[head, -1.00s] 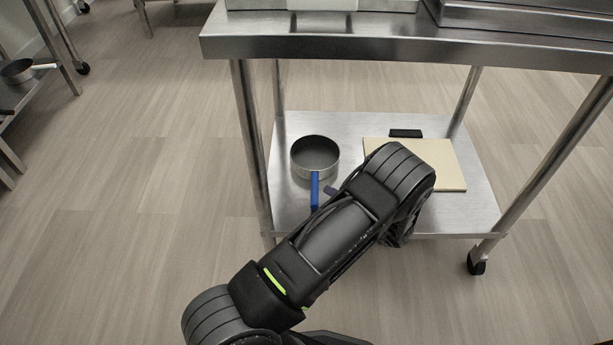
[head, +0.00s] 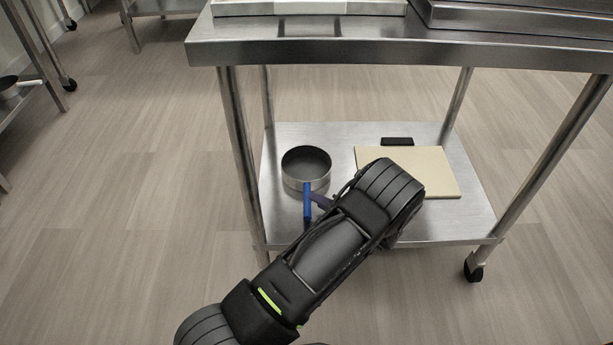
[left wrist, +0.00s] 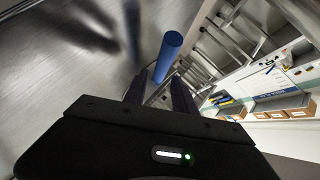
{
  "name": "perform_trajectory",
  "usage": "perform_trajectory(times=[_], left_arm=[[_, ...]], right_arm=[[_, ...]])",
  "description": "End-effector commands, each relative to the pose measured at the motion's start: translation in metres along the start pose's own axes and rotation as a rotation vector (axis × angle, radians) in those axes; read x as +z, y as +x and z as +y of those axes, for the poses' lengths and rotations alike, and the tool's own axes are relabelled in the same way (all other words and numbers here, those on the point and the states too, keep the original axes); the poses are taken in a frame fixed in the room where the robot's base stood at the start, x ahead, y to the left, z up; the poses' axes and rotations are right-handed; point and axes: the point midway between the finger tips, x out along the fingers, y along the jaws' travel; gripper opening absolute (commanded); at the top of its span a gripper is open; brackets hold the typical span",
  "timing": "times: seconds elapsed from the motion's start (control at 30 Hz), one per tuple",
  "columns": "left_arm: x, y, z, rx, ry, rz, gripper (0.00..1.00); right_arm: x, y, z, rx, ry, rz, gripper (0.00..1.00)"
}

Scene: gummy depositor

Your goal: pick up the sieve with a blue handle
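The sieve (head: 306,166) looks like a round grey metal pan with a blue handle. It stands on the cart's lower shelf, left of the middle, with its handle pointing toward me. The blue handle also shows in the left wrist view (left wrist: 168,56), where its near end lies between my two dark fingers. My left gripper (left wrist: 158,90) is open, with a visible gap around the handle. In the head view, a fingertip of my left gripper (head: 321,201) shows right beside the handle; my forearm hides the rest. My right gripper is not in view.
The lower shelf (head: 340,135) also bears a beige cutting board (head: 436,170) and a small black block (head: 397,141). The steel tabletop (head: 330,48) overhangs the shelf. Cart legs (head: 240,150) stand at the corners, one close to the left of the sieve.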

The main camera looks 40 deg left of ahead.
Motion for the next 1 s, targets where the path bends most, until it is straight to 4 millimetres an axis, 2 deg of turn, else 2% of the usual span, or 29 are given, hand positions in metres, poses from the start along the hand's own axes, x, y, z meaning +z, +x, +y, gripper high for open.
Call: perform_trajectory(times=[0.17,0.33,0.5,1.0], left_arm=[[0.001,0.009,0.002,-0.001,-0.001,0.0,0.32],[0.001,0.034,0.002,-0.002,-0.002,0.0,0.32],[-0.001,0.051,-0.001,0.0,-0.001,0.0,0.32],[-0.001,0.052,-0.002,0.0,-0.001,0.0,0.32]], right_arm=[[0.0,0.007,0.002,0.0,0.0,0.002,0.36],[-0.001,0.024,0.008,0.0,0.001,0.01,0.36],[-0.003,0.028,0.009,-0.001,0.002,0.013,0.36],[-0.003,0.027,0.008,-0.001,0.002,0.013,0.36]])
